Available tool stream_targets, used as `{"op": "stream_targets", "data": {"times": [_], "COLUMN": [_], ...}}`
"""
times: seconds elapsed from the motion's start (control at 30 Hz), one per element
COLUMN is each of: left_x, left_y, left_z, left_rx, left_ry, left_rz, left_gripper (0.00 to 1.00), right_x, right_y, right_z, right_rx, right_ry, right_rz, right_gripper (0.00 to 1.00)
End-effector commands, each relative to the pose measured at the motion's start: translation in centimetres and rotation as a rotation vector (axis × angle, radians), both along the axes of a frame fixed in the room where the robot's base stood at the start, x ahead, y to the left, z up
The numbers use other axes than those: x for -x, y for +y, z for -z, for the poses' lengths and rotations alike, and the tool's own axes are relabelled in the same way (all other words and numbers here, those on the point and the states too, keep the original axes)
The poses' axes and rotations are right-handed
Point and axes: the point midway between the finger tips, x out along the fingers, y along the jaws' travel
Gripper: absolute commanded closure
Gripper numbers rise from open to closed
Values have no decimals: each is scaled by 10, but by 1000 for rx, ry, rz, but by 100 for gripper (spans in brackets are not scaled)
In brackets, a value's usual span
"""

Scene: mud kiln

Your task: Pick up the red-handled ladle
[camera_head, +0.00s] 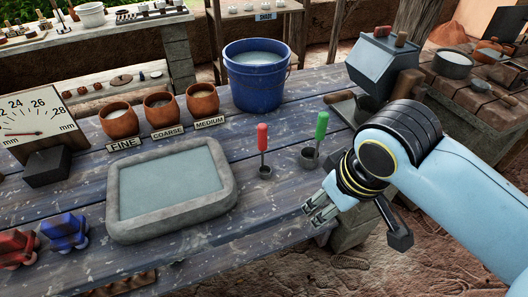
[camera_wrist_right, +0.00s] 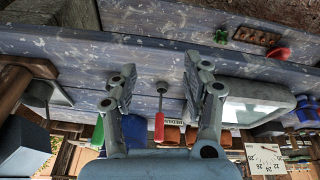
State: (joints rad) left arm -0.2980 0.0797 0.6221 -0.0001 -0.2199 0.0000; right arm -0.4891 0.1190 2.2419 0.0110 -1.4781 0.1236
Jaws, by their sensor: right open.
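The red-handled ladle (camera_head: 262,140) stands upright on the blue-grey plank table, handle up and small dark bowl at its base. The green-handled ladle (camera_head: 321,126) stands just to its right. My right gripper (camera_head: 319,211) is open and empty, in front of and right of the red-handled ladle, near the table's front edge. In the right wrist view the scene is upside down; the red-handled ladle (camera_wrist_right: 159,124) appears between the spread fingers of my right gripper (camera_wrist_right: 163,82), apart from them. My left gripper is not in view.
A grey stone basin (camera_head: 113,215) lies left of the ladles. A blue bucket (camera_head: 257,88) and clay pots (camera_head: 160,107) with label plates stand behind. A blue-grey box (camera_head: 383,64) is at the back right. Red (camera_head: 17,248) and blue (camera_head: 65,232) objects sit at front left.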

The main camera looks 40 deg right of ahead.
Motion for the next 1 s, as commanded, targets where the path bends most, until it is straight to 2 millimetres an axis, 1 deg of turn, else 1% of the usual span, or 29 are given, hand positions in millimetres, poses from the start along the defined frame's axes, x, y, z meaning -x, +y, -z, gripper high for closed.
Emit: {"op": "stream_targets", "data": {"times": [0.03, 0.17, 0.27, 0.37, 0.47, 0.57, 0.6, 0.7, 0.8, 0.93, 1.0], "left_x": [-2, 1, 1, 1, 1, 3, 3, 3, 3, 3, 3], "left_y": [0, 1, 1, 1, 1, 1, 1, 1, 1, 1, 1], "left_z": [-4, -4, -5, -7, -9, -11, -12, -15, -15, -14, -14], "left_rx": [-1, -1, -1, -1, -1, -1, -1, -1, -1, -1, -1], "left_ry": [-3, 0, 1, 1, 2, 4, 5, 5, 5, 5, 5], "left_rz": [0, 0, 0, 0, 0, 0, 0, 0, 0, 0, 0], "left_gripper": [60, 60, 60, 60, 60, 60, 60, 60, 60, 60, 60], "right_x": [-12, -34, -55, -78, -106, -138, -152, -184, -209, -229, -233], "right_y": [-1, -4, -6, -9, -13, -16, -18, -22, -25, -27, -28], "right_z": [-5, 1, 3, 1, -3, -14, -20, -38, -51, -61, -60], "right_rx": [-16, -60, -97, -135, -175, -216, -231, -263, -283, -293, -294], "right_ry": [-2, 13, 25, 39, 54, 73, 80, 100, 117, 132, 136], "right_rz": [57, 221, 362, 526, 717, 944, 1043, 1289, 1499, 1673, 1719], "right_gripper": [51, 51, 51, 51, 51, 51, 51, 51, 51, 51, 51]}}
